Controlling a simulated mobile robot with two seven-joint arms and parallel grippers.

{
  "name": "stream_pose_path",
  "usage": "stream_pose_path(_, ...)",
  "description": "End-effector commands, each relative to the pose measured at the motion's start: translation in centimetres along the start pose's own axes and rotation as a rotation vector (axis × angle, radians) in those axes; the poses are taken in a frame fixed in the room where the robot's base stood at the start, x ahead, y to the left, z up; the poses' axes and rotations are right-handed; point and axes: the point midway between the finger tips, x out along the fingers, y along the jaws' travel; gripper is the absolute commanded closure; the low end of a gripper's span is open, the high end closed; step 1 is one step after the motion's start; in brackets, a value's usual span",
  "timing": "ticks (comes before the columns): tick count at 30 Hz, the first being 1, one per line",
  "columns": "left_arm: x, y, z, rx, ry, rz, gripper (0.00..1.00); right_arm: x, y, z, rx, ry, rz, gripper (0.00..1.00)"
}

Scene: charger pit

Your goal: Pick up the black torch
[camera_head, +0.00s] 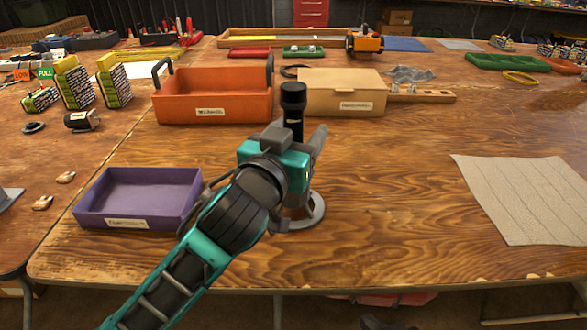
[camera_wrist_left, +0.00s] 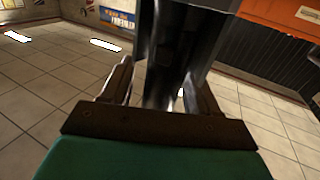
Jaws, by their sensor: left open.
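The black torch (camera_head: 293,97) stands upright on the wooden table, its wide head at the top. My left gripper (camera_head: 296,138) is at its lower body, which the gripper partly hides. In the left wrist view the torch (camera_wrist_left: 183,45) rises as a dark shaft between the two fingers of the left gripper (camera_wrist_left: 160,88). The jaws are open around it; whether a finger touches it I cannot tell. My right gripper is in neither view.
A grey round disc (camera_head: 314,212) lies below the gripper. An orange bin (camera_head: 215,108) and a tan box (camera_head: 342,104) stand just behind. A purple tray (camera_head: 132,212) is at the left, a beige mat (camera_head: 525,198) at the right. The table between gripper and mat is clear.

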Motion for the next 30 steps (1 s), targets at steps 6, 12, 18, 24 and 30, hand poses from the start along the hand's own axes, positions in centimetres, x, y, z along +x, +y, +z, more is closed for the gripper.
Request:
stream_pose_path(6,-0.04,0.00,-0.01,0.000,0.000,0.000,0.51,0.02,-0.02,0.06,0.000,-0.002,-0.001,1.00)
stream_pose_path(12,-0.05,-0.01,0.00,0.000,0.000,0.000,0.70,0.06,-0.02,0.18,0.000,-0.004,-0.001,1.00)
stream_pose_path(18,-0.06,-0.02,0.01,0.000,0.000,0.000,0.89,0.07,0.00,0.22,-0.001,-0.005,0.000,1.00)
stream_pose_path(24,-0.07,-0.02,-0.08,0.000,0.002,0.000,1.00,0.08,0.02,0.23,-0.001,-0.005,0.000,1.00)
stream_pose_path(30,-0.06,-0.02,-0.18,0.000,0.002,0.000,1.00,0.05,0.04,0.20,-0.001,-0.006,0.001,1.00)
